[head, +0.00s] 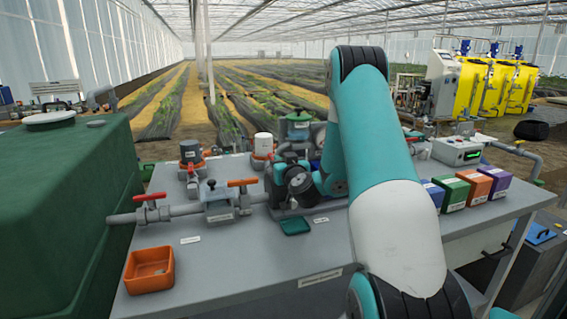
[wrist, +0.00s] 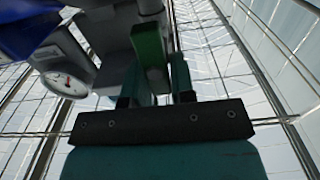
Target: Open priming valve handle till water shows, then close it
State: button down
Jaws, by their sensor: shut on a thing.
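In the wrist view a green handle (wrist: 148,45) stands between the two fingers of my gripper (wrist: 157,75), which is shut on it. The handle hangs from a grey fitting (wrist: 150,8). I take it for the priming valve handle, but no label on it is readable. In the head view my arm reaches over the bench to the pump area, and my wrist and the pump hide the handle there. No water can be made out in either view.
A gauge (wrist: 63,84) sits left of the gripper in the wrist view. The grey bench (head: 210,270) carries red-handled valves (head: 150,197), an orange tray (head: 149,270), a green tray (head: 295,226) and several coloured boxes (head: 472,187). A green tank (head: 60,210) stands at left.

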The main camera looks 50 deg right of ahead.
jog(key=shift+m, duration=0.3)
jog(key=m, duration=0.2)
jog(key=m+b, duration=0.1)
jog(key=shift+s+d+f+m, duration=0.1)
jog(key=shift+s+d+m, duration=0.05)
jog(key=shift+d+m, duration=0.15)
jog(key=m, duration=0.3)
jog(key=m+b, duration=0.1)
jog(key=shift+s+d+f+m, duration=0.2)
jog(key=shift+d+m, duration=0.05)
jog(key=shift+m, duration=0.05)
jog(key=m, duration=0.4)
jog(key=shift+s+d+f, duration=0.1)
jog(key=shift+d+f, duration=0.1)
jog(key=shift+f, duration=0.1)
jog(key=m, duration=0.5)
jog(key=shift+s+d+f, duration=0.1)
jog(key=shift+f, duration=0.3)
jog(key=shift+m, duration=0.3)
jog(key=c, duration=1)
grip_release()
jog(key=shift+c, duration=0.2)
